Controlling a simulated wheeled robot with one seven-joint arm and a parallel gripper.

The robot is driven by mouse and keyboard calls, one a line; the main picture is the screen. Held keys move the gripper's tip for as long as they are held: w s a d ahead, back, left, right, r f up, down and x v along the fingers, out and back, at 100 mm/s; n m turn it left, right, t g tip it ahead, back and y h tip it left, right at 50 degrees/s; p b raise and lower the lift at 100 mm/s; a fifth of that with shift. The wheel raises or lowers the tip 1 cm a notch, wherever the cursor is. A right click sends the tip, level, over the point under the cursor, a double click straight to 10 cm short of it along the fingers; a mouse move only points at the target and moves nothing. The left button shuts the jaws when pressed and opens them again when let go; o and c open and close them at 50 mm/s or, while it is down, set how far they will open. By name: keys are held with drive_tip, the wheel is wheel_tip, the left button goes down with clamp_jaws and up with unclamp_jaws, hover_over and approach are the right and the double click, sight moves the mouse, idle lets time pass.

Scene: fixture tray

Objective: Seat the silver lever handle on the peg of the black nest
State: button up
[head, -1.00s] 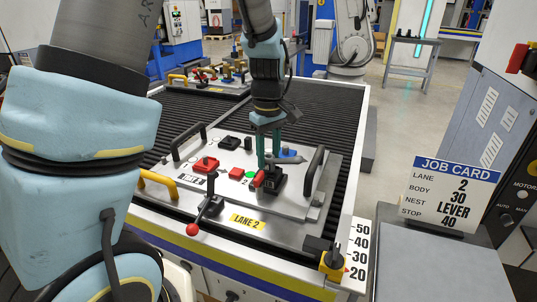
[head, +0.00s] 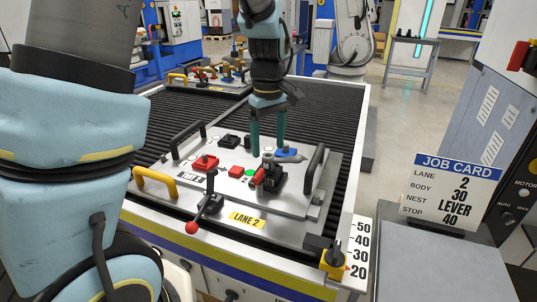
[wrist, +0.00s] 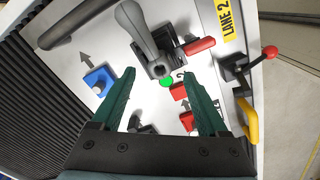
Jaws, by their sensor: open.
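The black nest (head: 272,184) stands at the right of the Lane 2 plate, with a red clamp lever (head: 257,178) at its side. The silver lever handle (wrist: 137,30) lies on the black nest (wrist: 158,70) in the wrist view, its grip slanting up and left. Only its grey top shows in the head view (head: 268,157). The peg is hidden, so I cannot tell how fully the handle sits on it. My gripper (head: 268,153) is open and empty, its fingers apart, just above and behind the nest.
A blue nest (head: 290,154) is behind the black one. Red blocks (head: 205,163) and a black block (head: 229,142) stand to the left. A black handle (head: 315,168), a yellow handle (head: 155,182) and a red-knobbed lever (head: 192,227) rise around the plate.

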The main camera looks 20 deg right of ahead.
wheel_tip(320, 180, up, 7)
drive_tip(key=b, duration=0.1)
drive_tip(key=shift+r, duration=0.15)
idle(0.3)
drive_tip(key=s+a+f+m, duration=0.1)
drive_tip(key=a+f, duration=0.2)
drive_tip(key=a, duration=0.5)
drive_tip(key=s+a+f+m+t, duration=0.1)
drive_tip(key=a+f+m, duration=0.1)
drive_tip(key=a, duration=0.7)
drive_tip(key=s+a+f+m, duration=0.1)
drive_tip(key=a+f, duration=0.3)
drive_tip(key=a, duration=0.4)
drive_tip(key=shift+s+a+f+m+t, duration=0.2)
drive_tip(key=shift+s+a+m+t, duration=0.1)
drive_tip(key=shift+s+m, duration=0.1)
drive_tip(key=shift+c, duration=0.4)
